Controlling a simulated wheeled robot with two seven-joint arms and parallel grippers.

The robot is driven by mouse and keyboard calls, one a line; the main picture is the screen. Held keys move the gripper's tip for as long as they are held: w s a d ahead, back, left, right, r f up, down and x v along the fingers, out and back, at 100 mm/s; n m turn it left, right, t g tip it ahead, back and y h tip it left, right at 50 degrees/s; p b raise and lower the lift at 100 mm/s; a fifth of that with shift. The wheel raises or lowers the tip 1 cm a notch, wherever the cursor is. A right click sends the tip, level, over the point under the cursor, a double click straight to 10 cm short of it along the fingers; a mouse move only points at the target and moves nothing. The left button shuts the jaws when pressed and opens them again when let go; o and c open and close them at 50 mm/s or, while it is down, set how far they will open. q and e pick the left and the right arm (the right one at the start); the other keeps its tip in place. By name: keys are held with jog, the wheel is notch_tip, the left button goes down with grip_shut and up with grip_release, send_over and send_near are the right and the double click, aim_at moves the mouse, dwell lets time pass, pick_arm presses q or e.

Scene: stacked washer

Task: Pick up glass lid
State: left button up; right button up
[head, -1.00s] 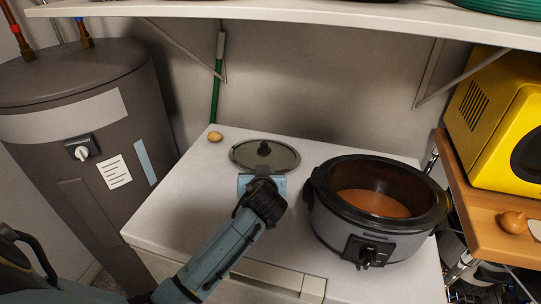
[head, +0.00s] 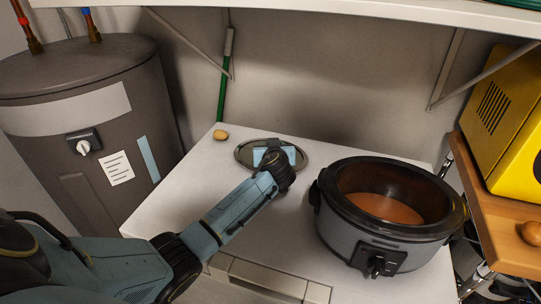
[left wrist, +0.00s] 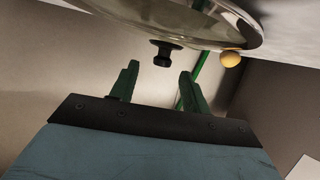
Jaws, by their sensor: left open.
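The glass lid (head: 243,158) lies on the white washer top, left of the slow cooker, partly hidden behind my left wrist in the head view. In the left wrist view the lid (left wrist: 215,22) fills the upper edge, with its black knob (left wrist: 166,52) in front of my fingers. My left gripper (left wrist: 160,75) is open, its two green fingers one on either side of the knob's line. The knob looks just beyond the fingertips, and I see no contact. My right gripper is not in view.
The grey slow cooker (head: 378,246) holds orange-brown food and stands open to the right. A small yellow-brown round item (head: 220,134) sits left of the lid. A water heater (head: 85,120) stands at left, a yellow microwave (head: 510,120) at right. A shelf (head: 330,10) hangs above.

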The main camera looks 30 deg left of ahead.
pick_arm(q)
jog(key=shift+b+x, duration=0.3)
jog(key=shift+x, duration=1.9)
jog(key=shift+s+f, duration=0.1)
jog(key=c, duration=1)
grip_shut()
